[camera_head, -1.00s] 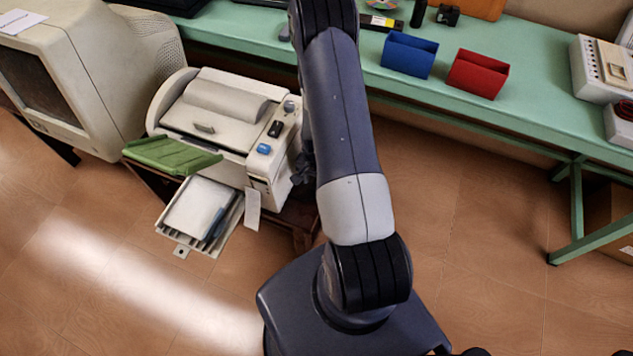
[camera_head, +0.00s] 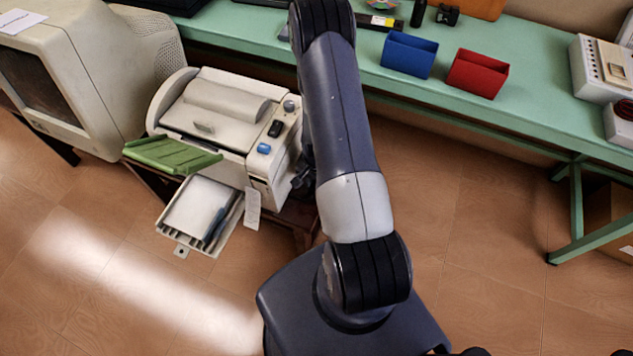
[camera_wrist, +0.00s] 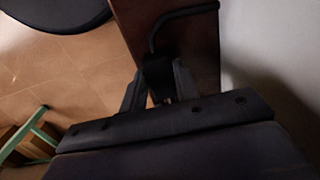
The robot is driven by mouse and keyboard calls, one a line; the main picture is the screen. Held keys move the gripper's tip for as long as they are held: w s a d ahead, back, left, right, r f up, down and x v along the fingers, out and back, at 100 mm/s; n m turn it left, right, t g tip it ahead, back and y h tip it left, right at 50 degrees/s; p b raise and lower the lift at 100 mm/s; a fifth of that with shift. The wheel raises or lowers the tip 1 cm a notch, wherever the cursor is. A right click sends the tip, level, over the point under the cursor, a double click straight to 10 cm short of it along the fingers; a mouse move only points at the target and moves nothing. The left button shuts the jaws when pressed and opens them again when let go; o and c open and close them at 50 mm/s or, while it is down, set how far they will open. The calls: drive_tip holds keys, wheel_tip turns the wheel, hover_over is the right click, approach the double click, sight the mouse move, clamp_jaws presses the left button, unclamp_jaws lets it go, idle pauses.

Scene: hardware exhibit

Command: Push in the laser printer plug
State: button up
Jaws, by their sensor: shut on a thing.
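The laser printer (camera_head: 220,115) is a cream machine on a low brown stand, left of my arm in the head view. In the wrist view, my gripper (camera_wrist: 160,97) is shut on a black plug (camera_wrist: 157,72), with a finger on each side of it. A dark cord (camera_wrist: 180,16) rises from the plug and bends to the right. The printer's pale side (camera_wrist: 255,85) fills the right of the wrist view. In the head view my gripper is mostly hidden behind my arm, beside the printer's right side. The socket and the plug's front end are hidden.
A green bench (camera_head: 510,60) runs along the back with a blue bin (camera_head: 409,55) and a red bin (camera_head: 478,74). A large beige monitor (camera_head: 85,70) stands at left. An open paper tray (camera_head: 190,212) juts from the printer's front.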

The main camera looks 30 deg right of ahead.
clamp_jaws()
drive_tip(key=shift+w+d+f+b, duration=0.2)
drive_tip(key=shift+w+d+b, duration=0.65)
drive_tip(key=shift+d, duration=0.15)
drive_tip(key=shift+w+d+r, duration=0.25)
drive_tip(key=shift+w+d, duration=0.05)
drive_tip(key=shift+d, duration=0.05)
drive_tip(key=o, duration=0.8)
unclamp_jaws()
drive_tip(key=shift+d, duration=0.1)
drive_tip(key=shift+o, duration=0.2)
wheel_tip(320, 180, up, 11)
drive_tip(key=shift+f, duration=0.15)
